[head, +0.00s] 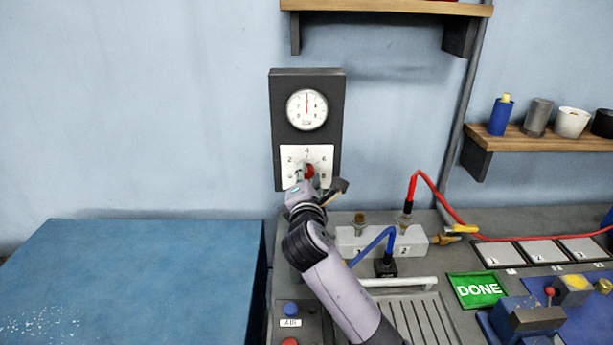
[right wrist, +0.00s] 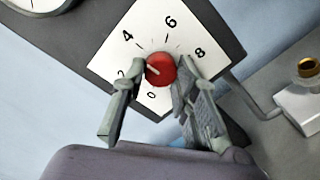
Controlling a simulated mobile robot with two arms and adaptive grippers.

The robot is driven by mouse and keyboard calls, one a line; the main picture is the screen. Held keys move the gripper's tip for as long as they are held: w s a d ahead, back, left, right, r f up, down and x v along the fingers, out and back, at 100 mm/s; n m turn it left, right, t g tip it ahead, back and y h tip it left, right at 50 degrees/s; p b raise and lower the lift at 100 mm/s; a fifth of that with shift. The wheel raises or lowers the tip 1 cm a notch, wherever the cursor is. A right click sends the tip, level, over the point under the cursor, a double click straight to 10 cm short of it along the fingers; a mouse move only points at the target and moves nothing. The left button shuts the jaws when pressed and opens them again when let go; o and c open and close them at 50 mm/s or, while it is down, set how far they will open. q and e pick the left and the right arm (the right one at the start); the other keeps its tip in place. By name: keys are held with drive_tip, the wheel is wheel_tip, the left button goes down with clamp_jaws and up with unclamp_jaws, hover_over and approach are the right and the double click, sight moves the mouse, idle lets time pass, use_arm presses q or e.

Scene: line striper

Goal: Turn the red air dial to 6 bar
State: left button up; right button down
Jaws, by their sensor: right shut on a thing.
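The red air dial (head: 309,171) sits on a white scale plate (head: 293,154) marked 0 to 8, low on a dark wall panel (head: 335,105). In the right wrist view the red dial (right wrist: 161,70) has a pale pointer mark, which seems to lie between 2 and 4. My right gripper (head: 307,176) is at the dial with a finger on each side, shut on it; its fingers (right wrist: 163,74) also show in the right wrist view. Above the plate a round gauge (head: 307,110) has its red needle pointing about straight up. My left gripper is not in view.
A grey bench holds a valve block (head: 352,241) with blue and red hoses, a green DONE plate (head: 478,290) and a blue AIR button (head: 291,308). A blue table (head: 135,280) stands at left. Shelves hang at right and above.

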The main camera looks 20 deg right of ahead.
drive_tip(key=m, duration=0.6)
drive_tip(key=shift+b, duration=0.3)
drive_tip(key=m+b, duration=0.1)
drive_tip(key=m, duration=0.5)
drive_tip(key=shift+y, duration=0.3)
drive_tip(key=c, duration=1.2)
unclamp_jaws()
drive_tip(key=shift+c, duration=0.2)
